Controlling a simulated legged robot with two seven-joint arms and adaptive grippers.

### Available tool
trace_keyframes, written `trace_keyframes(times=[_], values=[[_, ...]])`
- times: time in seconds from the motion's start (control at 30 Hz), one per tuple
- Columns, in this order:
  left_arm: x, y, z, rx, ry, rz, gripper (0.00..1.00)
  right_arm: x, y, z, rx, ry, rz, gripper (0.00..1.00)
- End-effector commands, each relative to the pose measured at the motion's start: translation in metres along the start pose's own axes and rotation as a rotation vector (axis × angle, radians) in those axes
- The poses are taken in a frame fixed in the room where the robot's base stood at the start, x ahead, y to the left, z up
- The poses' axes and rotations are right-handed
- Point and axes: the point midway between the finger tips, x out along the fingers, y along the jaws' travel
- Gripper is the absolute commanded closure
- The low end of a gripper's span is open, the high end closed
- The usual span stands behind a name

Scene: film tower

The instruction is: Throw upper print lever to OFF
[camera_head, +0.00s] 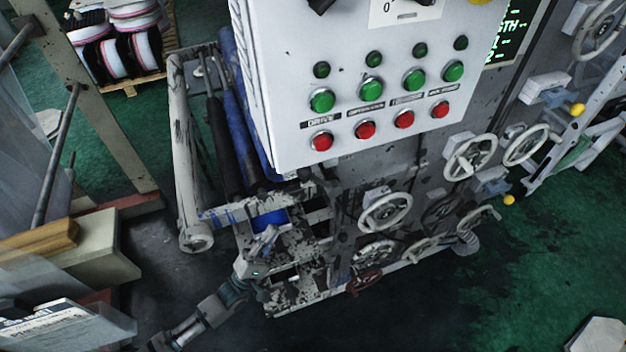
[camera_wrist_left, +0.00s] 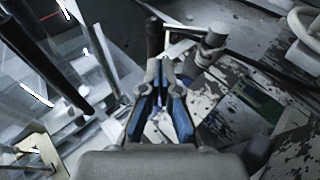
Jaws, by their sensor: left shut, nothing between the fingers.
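Two grey lever blocks with yellow knobs show on the machine's right side in the head view. The upper lever's knob (camera_head: 577,110) is to the right of the handwheels, and the lower lever's knob (camera_head: 508,200) is below it. No label on them is readable, so I cannot tell ON from OFF. My left gripper (camera_head: 268,236) is at the machine's lower left frame, far left of both levers. In the left wrist view the left gripper (camera_wrist_left: 165,66) has its blue-lined fingers closed and empty, near a dark post and grey rod. My right gripper is not in view.
A white control panel (camera_head: 350,80) with green and red buttons overhangs the frame. Several white handwheels (camera_head: 386,212) stick out below it and to the right. Rollers stand left of the panel, and reels lie on a pallet (camera_head: 130,84) behind. Green floor is open at lower right.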

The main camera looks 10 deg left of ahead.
Motion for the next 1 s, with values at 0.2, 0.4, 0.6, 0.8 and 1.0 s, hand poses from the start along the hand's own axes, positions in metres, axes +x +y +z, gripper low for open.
trace_keyframes(times=[0.2,0.4,0.6,0.8,1.0], values=[[0.001,-0.002,0.001,0.003,0.001,-0.004,1.00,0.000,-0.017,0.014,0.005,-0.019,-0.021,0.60],[0.021,-0.006,0.009,0.008,-0.003,-0.008,1.00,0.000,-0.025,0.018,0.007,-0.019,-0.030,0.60],[0.062,-0.006,0.012,0.011,-0.006,-0.007,1.00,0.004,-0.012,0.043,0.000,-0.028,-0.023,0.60],[0.101,-0.003,0.005,0.008,-0.002,-0.003,1.00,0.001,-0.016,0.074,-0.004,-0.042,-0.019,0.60],[0.129,-0.001,0.001,0.004,0.001,-0.003,1.00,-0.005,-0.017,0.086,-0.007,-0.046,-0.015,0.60]])
